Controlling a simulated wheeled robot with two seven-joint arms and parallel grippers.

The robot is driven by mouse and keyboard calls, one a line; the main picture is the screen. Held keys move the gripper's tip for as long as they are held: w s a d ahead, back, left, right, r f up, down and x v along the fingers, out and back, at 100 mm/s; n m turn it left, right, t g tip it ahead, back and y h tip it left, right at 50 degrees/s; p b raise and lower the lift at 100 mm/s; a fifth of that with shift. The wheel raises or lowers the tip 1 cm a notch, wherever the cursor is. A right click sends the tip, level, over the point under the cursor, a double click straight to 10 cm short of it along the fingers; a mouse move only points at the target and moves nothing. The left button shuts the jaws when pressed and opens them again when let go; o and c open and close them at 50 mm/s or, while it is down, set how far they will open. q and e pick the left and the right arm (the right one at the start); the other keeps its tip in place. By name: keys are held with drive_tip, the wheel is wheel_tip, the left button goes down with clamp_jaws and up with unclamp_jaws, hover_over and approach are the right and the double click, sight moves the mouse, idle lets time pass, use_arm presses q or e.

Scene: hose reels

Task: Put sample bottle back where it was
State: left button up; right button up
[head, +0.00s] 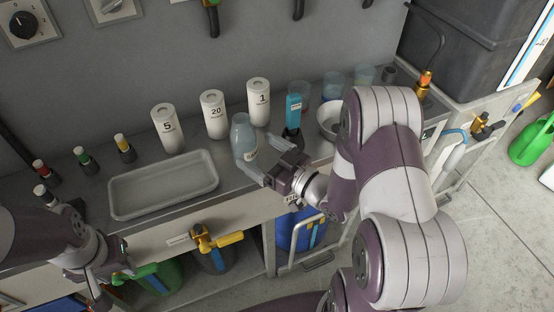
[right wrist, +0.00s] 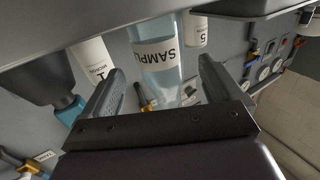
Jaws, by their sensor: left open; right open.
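The sample bottle (head: 243,132) is clear, pale blue and stands upright on the bench, beside the white cylinders marked 20 and 1. In the right wrist view the bottle (right wrist: 160,68) shows its "SAMPL" label between my two fingers. My right gripper (head: 262,158) is open, its fingers reaching toward the bottle's lower part. Whether they touch it, I cannot tell. My left gripper (head: 112,282) is open and empty, low at the bench's front on the left, far from the bottle.
A grey tray (head: 165,186) lies left of the bottle. White cylinders 5 (head: 167,130), 20 (head: 214,116) and 1 (head: 258,103) stand behind. A blue-topped dark device (head: 293,112), glass beakers (head: 334,84) and a white bowl (head: 328,122) stand to the right. A yellow-handled valve (head: 215,239) juts from the front.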

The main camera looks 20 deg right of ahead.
drive_tip(key=v, duration=0.6)
drive_tip(key=shift+s, duration=0.35)
